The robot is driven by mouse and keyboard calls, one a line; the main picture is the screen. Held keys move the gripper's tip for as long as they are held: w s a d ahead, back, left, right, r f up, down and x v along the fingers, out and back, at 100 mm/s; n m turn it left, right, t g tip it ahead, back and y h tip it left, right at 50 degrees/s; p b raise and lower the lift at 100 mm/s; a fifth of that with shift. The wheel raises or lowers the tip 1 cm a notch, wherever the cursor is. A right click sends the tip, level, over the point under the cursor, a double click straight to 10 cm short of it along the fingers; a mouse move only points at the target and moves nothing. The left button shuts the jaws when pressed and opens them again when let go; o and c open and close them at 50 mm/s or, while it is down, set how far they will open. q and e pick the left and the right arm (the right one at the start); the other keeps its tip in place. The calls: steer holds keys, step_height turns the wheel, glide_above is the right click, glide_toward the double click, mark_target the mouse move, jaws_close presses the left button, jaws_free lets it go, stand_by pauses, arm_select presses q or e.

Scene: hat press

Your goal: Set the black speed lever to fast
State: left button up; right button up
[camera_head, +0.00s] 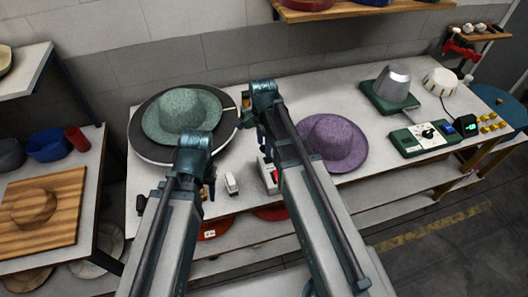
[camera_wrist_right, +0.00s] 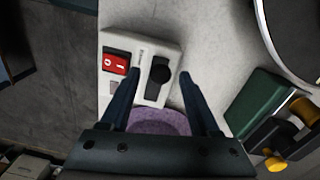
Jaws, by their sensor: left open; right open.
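A pale control box (camera_wrist_right: 142,66) with a red rocker switch (camera_wrist_right: 115,63) and the black speed lever (camera_wrist_right: 160,71) shows in the right wrist view. The lever's knob sits towards the upper end of its dark slot; I cannot read its markings. My right gripper (camera_wrist_right: 158,77) is open, its two fingers on either side of the lever, and I see no grip on it. In the head view my right arm hides most of the box (camera_head: 267,174) and the lever. My left gripper (camera_head: 209,188) is partly hidden by its own arm, near the table's front edge, left of the box.
A green hat (camera_head: 180,112) lies on a round dark-rimmed plate (camera_head: 150,149) at left. A purple hat (camera_head: 335,143) lies close right of the box. A small white object (camera_head: 231,184) stands left of the box. A green control panel (camera_head: 424,138) is at right.

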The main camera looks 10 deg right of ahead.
steer(key=shift+f, duration=0.5)
steer(key=shift+c, duration=0.3)
jaws_close()
stand_by(0.8)
